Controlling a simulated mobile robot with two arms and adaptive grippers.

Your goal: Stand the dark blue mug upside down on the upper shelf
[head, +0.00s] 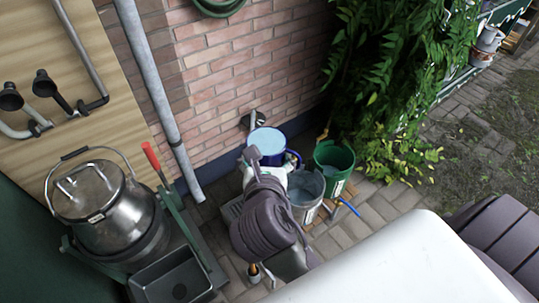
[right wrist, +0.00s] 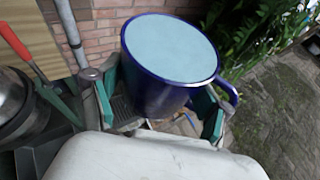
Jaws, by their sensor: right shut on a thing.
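The dark blue mug (head: 266,141) is held up in front of the brick wall in the head view, with a pale blue round face turned upward. I cannot tell whether that face is the inside or the base. It also shows in the right wrist view (right wrist: 165,95), its dark blue side between the two green finger pads and its handle to the right. My right gripper (right wrist: 160,103) is shut on the mug's body; its fingers are partly hidden behind my arm in the head view. My left gripper is not in view. I cannot make out the upper shelf.
A steel churn (head: 105,212) stands at the left, beside a red-handled lever (head: 152,158) and a black tray (head: 172,281). A grey bucket (head: 306,190) and a green bucket (head: 333,160) stand below the mug. Leafy plants (head: 385,70) hang at right. A grey pipe (head: 160,95) runs down the wall.

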